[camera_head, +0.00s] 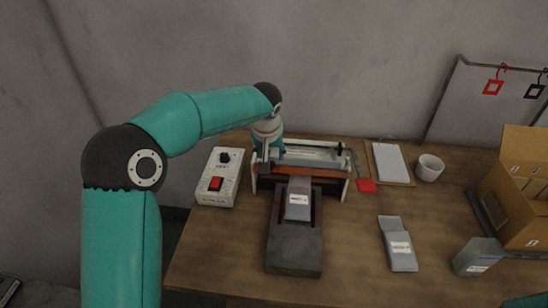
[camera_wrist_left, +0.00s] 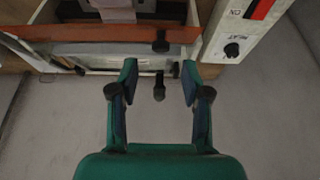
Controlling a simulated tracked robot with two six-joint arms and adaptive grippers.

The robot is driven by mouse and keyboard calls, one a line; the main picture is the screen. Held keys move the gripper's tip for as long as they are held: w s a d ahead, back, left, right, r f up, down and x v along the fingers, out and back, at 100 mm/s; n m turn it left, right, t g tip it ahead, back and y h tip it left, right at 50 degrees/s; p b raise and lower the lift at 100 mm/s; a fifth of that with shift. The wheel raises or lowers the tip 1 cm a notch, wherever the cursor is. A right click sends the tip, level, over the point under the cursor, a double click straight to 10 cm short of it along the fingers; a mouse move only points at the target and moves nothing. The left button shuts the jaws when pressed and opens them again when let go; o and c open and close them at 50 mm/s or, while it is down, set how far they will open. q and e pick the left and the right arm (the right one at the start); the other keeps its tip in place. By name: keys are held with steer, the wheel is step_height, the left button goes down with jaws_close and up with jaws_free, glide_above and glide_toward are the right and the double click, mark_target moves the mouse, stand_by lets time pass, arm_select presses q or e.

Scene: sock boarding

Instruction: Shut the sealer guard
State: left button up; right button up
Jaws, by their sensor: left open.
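The sealer (camera_head: 300,172) stands on the bench, with pale side frames and an orange-brown bar across it. Its clear guard (camera_head: 318,157) lies along the back, behind that bar; its exact angle is hard to tell. The guard also shows in the left wrist view (camera_wrist_left: 110,58). My left gripper (camera_wrist_left: 160,82) is open at the guard's back left, partly hidden in the head view. A black knob (camera_wrist_left: 159,88) on a short stem sits between its fingertips, apparently untouched. A grey labelled packet (camera_head: 298,204) lies on the dark block, its far end towards the sealer.
A control box (camera_head: 220,177) with a red switch stands close left of the sealer. The wall is close behind.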

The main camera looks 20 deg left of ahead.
mark_target(272, 162)
arm_select(q)
steer(key=shift+p+x, duration=0.45)
steer(key=shift+x, duration=2.15)
